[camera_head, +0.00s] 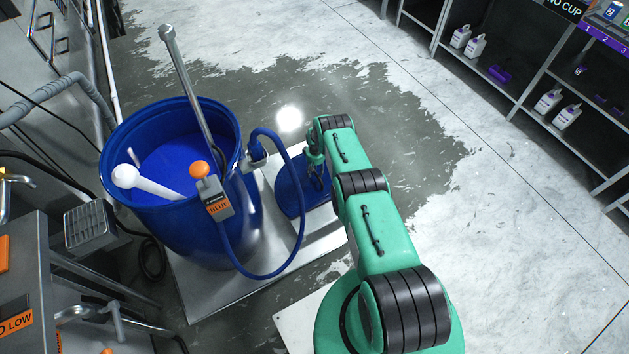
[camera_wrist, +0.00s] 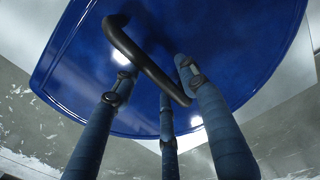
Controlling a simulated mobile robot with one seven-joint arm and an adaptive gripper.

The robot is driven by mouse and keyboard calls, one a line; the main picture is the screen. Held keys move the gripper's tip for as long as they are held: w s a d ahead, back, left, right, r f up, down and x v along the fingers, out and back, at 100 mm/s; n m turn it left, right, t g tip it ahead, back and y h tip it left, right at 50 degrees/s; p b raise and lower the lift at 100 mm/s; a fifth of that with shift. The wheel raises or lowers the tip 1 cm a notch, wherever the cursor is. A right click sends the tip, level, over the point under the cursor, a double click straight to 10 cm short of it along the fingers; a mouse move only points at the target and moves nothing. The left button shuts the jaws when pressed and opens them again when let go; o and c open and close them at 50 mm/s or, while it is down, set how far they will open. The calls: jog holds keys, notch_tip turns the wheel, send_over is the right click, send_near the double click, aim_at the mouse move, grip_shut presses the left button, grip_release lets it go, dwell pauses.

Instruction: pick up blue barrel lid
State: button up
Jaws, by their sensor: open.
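The blue barrel lid (camera_head: 288,192) is on the metal platform, to the right of the blue barrel (camera_head: 185,225). My arm and gripper partly cover it in the head view. In the wrist view the lid (camera_wrist: 215,35) fills the upper middle, with a black bar handle (camera_wrist: 148,62) on its face. My gripper (camera_wrist: 155,80) is open, its fingers spread around the handle on both sides and close to the lid face. I cannot tell whether a finger touches the handle. It also shows small in the head view (camera_head: 315,162), over the lid.
The open barrel holds blue liquid and a white-handled tool (camera_head: 145,184). A blue hose (camera_head: 300,222) with an orange-knobbed valve box (camera_head: 214,195) loops between barrel and lid. The metal platform (camera_head: 205,300) lies beneath. Shelves (camera_head: 540,85) stand at upper right; open floor lies between.

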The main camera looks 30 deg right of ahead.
jog(key=shift+c, duration=0.5)
grip_shut()
jog(key=shift+r, duration=0.1)
jog(key=shift+r, duration=0.15)
jog(key=shift+r+p, duration=0.35)
jog(key=shift+r, duration=0.4)
jog(key=shift+s+r+p, duration=0.15)
jog(key=shift+r+p, duration=0.1)
jog(key=shift+r, duration=0.25)
jog(key=shift+s+r+p, duration=0.15)
jog(key=shift+r+p, duration=0.1)
jog(key=shift+r, duration=0.25)
jog(key=s+a+r+p, duration=0.1)
jog(key=s+a+p, duration=0.3)
jog(key=s, duration=1)
jog(key=shift+s+a, duration=0.2)
jog(key=shift+a, duration=0.3)
